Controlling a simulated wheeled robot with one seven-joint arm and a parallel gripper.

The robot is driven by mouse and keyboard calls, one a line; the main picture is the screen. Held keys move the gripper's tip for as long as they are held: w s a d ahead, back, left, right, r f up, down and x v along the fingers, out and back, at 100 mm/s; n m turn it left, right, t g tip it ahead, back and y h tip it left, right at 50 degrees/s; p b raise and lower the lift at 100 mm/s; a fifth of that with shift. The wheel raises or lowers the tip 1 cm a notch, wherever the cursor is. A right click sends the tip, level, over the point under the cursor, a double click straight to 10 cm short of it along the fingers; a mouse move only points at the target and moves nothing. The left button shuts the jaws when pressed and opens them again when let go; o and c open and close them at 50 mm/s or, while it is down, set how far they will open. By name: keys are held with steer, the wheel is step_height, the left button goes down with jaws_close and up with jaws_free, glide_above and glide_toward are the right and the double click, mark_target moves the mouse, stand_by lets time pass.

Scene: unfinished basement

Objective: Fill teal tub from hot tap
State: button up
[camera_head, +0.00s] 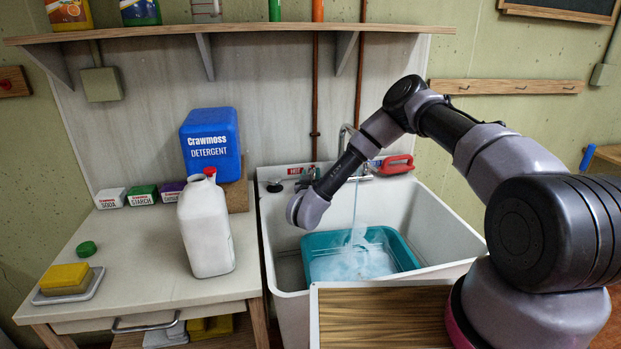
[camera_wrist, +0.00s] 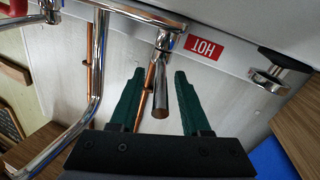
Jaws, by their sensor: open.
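The teal tub (camera_head: 415,250) sits in the white sink (camera_head: 440,225), with water in it. A water stream (camera_head: 356,215) falls into it from the chrome spout (camera_head: 343,135). A red HOT label (camera_head: 295,171) is on the sink's back ledge; it also shows upside down in the wrist view (camera_wrist: 208,48). Beside that label a chrome tap lever (camera_wrist: 161,100) points toward the wrist camera. My gripper (camera_wrist: 157,74) is open, its green fingers on either side of this lever. I cannot tell whether they touch it. In the head view my wrist hides the fingers.
A black-knobbed chrome fitting (camera_wrist: 275,72) is beside the HOT label. A red-handled object (camera_head: 395,164) lies on the sink's back right ledge. A white jug (camera_head: 206,230) and a blue detergent box (camera_head: 211,142) stand left of the sink. A wooden board (camera_head: 385,318) is in front.

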steer(key=s, duration=1)
steer(key=shift+s+a, duration=0.35)
steer(key=shift+a, duration=0.1)
stand_by(0.6)
